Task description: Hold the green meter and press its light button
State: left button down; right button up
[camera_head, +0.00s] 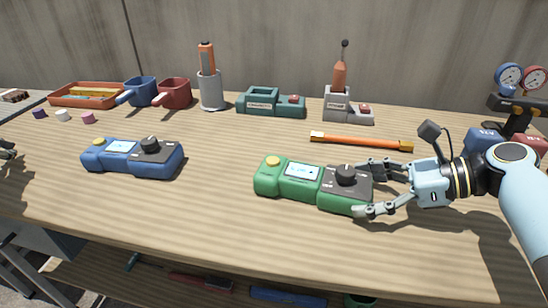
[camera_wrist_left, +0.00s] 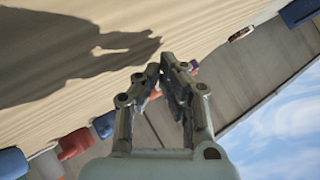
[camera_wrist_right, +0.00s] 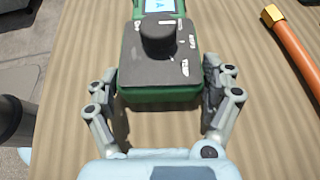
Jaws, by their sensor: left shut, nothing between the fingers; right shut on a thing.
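The green meter (camera_head: 300,194) lies on the wooden bench in the head view. It has a yellow button (camera_head: 273,161) at its left end, a lit screen (camera_head: 303,170) and a black dial (camera_head: 346,174) at its right part. My right gripper (camera_head: 362,190) is shut on the meter's right end, one finger on each long side. The right wrist view shows that end of the green meter (camera_wrist_right: 160,95) between the fingers. My left gripper (camera_wrist_left: 163,72) is shut and empty, its fingertips together above the bench. Only a bit of it shows at the head view's left edge.
A blue meter (camera_head: 130,157) with a yellow button lies left of the green one. Mugs, a tray (camera_head: 85,100), holders and gauges (camera_head: 510,78) stand along the back. The bench front between the meters is clear.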

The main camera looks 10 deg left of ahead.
pick_arm(q)
jog(key=w+d+r+t+h, duration=0.1)
jog(key=w+d, duration=0.2)
jog(key=d, duration=0.2)
jog(key=w+d+r+t+h, duration=0.1)
jog(key=w+d, duration=0.2)
jog(key=d, duration=0.3)
jog(key=w+d+r+n+t+h, duration=0.1)
jog(key=w+d+r, duration=0.1)
jog(key=w+d, duration=0.2)
jog(key=shift+d, duration=0.7)
jog(key=w+d+h, duration=0.1)
jog(key=d, duration=0.8)
jog(key=w+d+n+h, duration=0.1)
jog(key=d, duration=0.3)
jog(key=shift+w+d+f+g+h, duration=0.15)
jog(key=shift+w+d+g+h, duration=0.15)
jog(key=shift+g, duration=0.1)
jog(key=d+r+g+h, duration=0.2)
jog(key=d+r+h, duration=0.15)
jog(key=d, duration=1.45)
notch_tip(320, 180, up, 7)
jog(key=m+g+h, duration=0.1)
jog(key=g+h, duration=0.2)
jog(key=h, duration=0.1)
send_over(270, 158)
jog(key=shift+w+f, duration=0.1)
jog(key=shift+f, duration=4.1)
